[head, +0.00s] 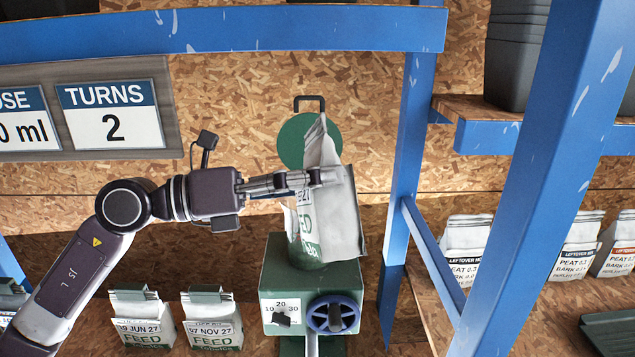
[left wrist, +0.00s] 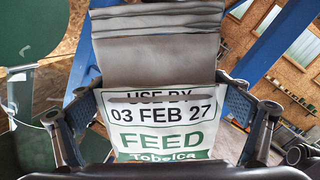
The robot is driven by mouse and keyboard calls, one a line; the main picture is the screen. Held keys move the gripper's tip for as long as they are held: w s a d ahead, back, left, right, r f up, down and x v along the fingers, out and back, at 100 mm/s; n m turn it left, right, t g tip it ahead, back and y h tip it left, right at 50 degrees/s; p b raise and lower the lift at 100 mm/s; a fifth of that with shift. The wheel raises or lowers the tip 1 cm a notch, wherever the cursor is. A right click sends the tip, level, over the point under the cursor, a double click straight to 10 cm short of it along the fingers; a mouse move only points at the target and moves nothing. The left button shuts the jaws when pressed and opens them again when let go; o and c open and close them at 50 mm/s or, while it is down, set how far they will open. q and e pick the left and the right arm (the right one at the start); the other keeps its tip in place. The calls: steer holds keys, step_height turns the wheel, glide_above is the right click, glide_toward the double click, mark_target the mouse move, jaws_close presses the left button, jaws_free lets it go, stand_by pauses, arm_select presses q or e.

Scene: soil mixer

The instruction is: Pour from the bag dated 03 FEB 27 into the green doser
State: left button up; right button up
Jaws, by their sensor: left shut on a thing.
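My left gripper (head: 318,179) is shut on a white feed bag (head: 343,222), and the arm comes in from the left. In the left wrist view the bag (left wrist: 165,125) reads USE BY 03 FEB 27 and FEED, between the two fingers (left wrist: 160,112). The bag is held above the green doser (head: 310,282), which has a dial marked 10, 20, 30 and a blue handwheel (head: 333,314). A round green lid (head: 296,140) with a dark handle stands behind the bag. The bag hides the doser's upper opening; I cannot tell whether anything is flowing. My right gripper is out of view.
Two other feed bags, 09 JUN 27 (head: 143,325) and 07 NOV 27 (head: 212,325), stand left of the doser. A blue post (head: 540,180) and shelf with leftover bags (head: 468,250) are at right. A sign (head: 110,113) reads TURNS 2.

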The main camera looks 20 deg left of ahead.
arm_select(q)
steer(key=shift+s+r+n+p, duration=0.15)
steer(key=shift+r+n+p, duration=0.15)
steer(key=shift+n+p, duration=0.25)
stand_by(0.7)
steer(key=shift+s+d+r+n+p, duration=0.15)
steer(key=shift+n+p, duration=0.5)
steer(key=shift+p, duration=0.1)
steer(key=shift+f, duration=0.2)
stand_by(0.4)
steer(key=shift+f+n+b, duration=0.7)
steer(key=shift+f+b, duration=0.2)
steer(key=shift+f, duration=0.85)
steer(key=shift+r, duration=0.1)
steer(key=shift+r+n+p, duration=0.25)
steer(key=shift+n+p, duration=0.45)
steer(key=shift+p, duration=0.45)
